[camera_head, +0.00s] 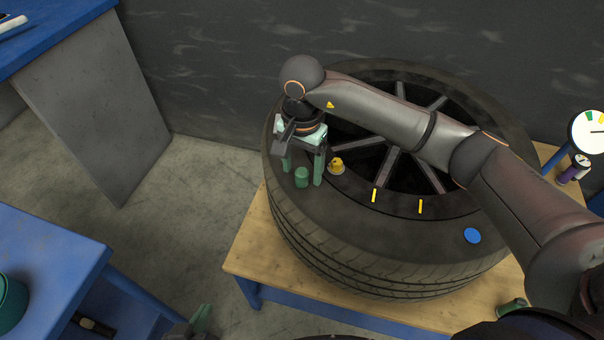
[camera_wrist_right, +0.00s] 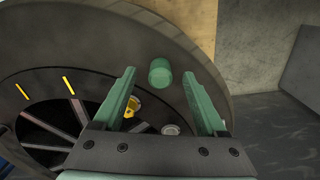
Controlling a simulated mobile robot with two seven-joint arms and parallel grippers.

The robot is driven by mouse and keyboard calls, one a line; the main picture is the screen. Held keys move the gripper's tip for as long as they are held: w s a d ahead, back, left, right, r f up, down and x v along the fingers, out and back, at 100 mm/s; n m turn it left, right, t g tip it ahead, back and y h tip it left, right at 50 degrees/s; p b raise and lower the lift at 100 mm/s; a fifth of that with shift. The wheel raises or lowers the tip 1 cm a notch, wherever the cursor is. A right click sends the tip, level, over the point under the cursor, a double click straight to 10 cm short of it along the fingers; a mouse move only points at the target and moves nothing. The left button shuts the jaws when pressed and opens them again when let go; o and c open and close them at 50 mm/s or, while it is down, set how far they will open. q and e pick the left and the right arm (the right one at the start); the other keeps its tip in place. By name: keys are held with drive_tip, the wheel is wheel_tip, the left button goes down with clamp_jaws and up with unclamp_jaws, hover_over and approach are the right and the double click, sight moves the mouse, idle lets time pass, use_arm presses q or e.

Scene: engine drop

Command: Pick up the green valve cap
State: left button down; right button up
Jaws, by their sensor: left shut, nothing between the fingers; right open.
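The green valve cap (camera_head: 302,177) is a small green cylinder on the sidewall of the tyre (camera_head: 350,240). My right gripper (camera_head: 303,181) is open over the tyre, fingers pointing down. The cap shows between its two fingertips. In the right wrist view the cap (camera_wrist_right: 160,72) lies in the gap between the fingers (camera_wrist_right: 159,76), with space on both sides. It seems untouched; the exact height of the fingertips over the tyre is hard to tell. My left gripper (camera_head: 203,318) shows only partly at the bottom edge, shut and empty, far from the cap.
A yellow piece (camera_head: 337,165) sits close to the right finger. Yellow strips (camera_head: 374,195) and a blue disc (camera_head: 472,235) lie on the tyre. A wooden-topped table (camera_head: 250,250) bears the tyre. A gauge (camera_head: 588,131) stands at right. A blue table (camera_head: 50,250) is at left.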

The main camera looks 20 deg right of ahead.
drive_tip(key=shift+f, duration=0.95)
clamp_jaws()
